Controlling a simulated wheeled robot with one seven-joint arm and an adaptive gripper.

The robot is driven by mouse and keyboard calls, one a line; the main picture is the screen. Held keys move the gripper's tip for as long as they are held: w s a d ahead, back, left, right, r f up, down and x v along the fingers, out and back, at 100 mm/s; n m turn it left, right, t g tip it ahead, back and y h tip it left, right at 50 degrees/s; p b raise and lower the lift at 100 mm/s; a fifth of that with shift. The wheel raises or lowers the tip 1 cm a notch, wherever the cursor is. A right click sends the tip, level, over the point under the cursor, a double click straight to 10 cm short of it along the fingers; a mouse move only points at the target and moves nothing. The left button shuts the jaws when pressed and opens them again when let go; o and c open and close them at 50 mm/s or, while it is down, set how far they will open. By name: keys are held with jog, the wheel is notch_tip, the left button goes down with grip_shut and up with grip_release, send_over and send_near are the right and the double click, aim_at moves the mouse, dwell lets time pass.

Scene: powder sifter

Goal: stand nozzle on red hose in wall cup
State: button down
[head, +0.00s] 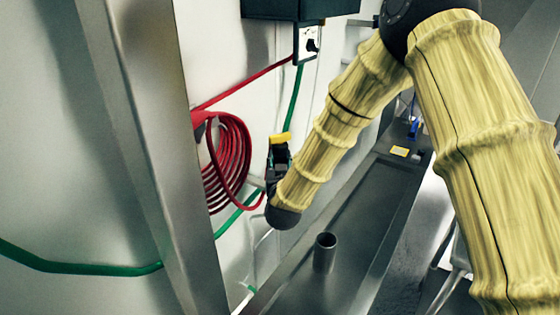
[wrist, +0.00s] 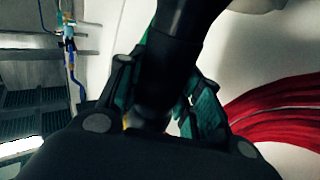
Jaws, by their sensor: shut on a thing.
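My gripper (head: 279,165) is at the wall, just right of the coiled red hose (head: 232,165). In the wrist view, my gripper (wrist: 165,100) is shut around a black nozzle body (wrist: 168,75). A yellow piece (head: 281,138) shows at the gripper's upper end in the head view; I cannot tell if it belongs to the nozzle. The red hose also shows at the right of the wrist view (wrist: 285,105). A grey open-topped cup (head: 325,255) stands upright, below and right of my gripper and apart from it. Its inside is mostly dark.
A steel post (head: 150,150) stands left of the coil. A green hose (head: 90,268) runs along the wall behind it. A dark box (head: 300,8) hangs above a switch plate (head: 308,45). A long metal trough (head: 365,215) runs beside the cup, mostly clear.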

jog(key=shift+f+b, duration=0.4)
jog(key=shift+f, duration=0.25)
dwell(0.8)
jog(key=c, duration=0.9)
grip_release()
jog(key=shift+s, duration=0.1)
jog(key=s, duration=1.1)
jog(key=shift+s+d, duration=0.25)
jog(key=shift+s, duration=0.15)
